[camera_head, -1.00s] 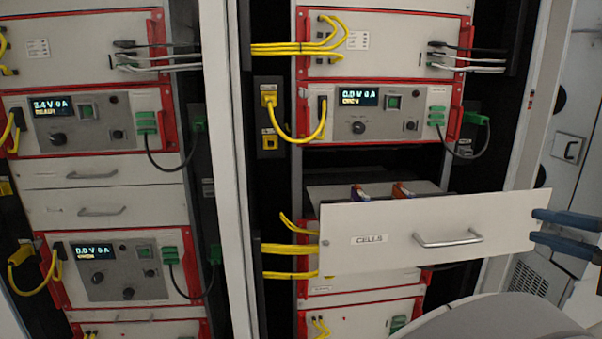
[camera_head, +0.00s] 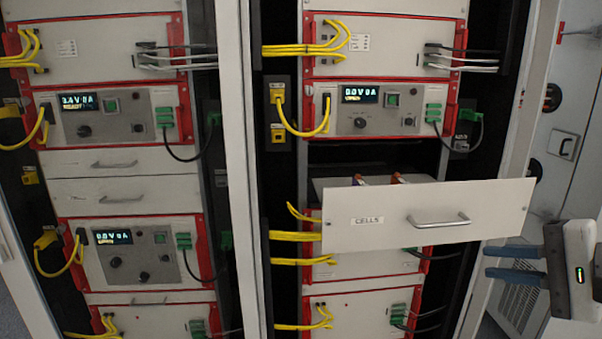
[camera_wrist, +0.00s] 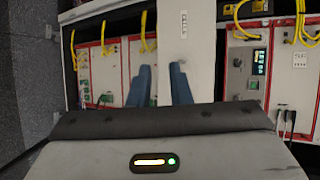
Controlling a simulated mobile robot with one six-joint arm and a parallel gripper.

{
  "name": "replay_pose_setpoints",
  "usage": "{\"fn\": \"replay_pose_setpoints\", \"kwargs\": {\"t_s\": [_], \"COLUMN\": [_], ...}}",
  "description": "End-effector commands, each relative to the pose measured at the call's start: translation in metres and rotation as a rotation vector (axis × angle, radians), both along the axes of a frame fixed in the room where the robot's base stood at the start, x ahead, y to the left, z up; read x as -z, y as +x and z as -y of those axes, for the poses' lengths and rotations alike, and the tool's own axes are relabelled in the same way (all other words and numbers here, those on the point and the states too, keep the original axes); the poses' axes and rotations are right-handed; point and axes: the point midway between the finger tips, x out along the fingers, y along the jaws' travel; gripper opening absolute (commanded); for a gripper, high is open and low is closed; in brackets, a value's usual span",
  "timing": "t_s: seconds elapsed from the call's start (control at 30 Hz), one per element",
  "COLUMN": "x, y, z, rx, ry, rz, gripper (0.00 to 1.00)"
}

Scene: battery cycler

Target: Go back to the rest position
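My gripper (camera_head: 516,262) is at the lower right of the head view, to the right of and a little below the pulled-out drawer labelled CELLS (camera_head: 345,236). Its two blue fingers stand apart with a gap between them, and nothing is held. In the wrist view the fingers (camera_wrist: 160,85) point toward the white drawer front (camera_wrist: 172,20), with the gap between them empty. They look clear of the drawer. The tops of two cells, one purple and one orange (camera_head: 397,178), show behind the drawer front.
The open drawer juts out from the right rack. Yellow cables (camera_head: 292,236) hang left of it. Cycler units with displays (camera_head: 360,95) sit above it, and the left rack (camera_head: 110,190) holds similar units. A grey-white cabinet (camera_head: 568,145) stands at the far right.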

Motion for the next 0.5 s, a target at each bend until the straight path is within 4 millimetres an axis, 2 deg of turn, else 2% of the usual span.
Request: {"fn": "replay_pose_setpoints", "kwargs": {"t_s": [0.23, 0.5], "x": [0.061, 0.140], "y": [0.008, -0.006], "z": [-0.048, -0.097], "rx": [-0.152, -0.399], "ry": [-0.131, -0.463], "rz": [-0.202, -0.406], "gripper": [0.18, 0.18]}}
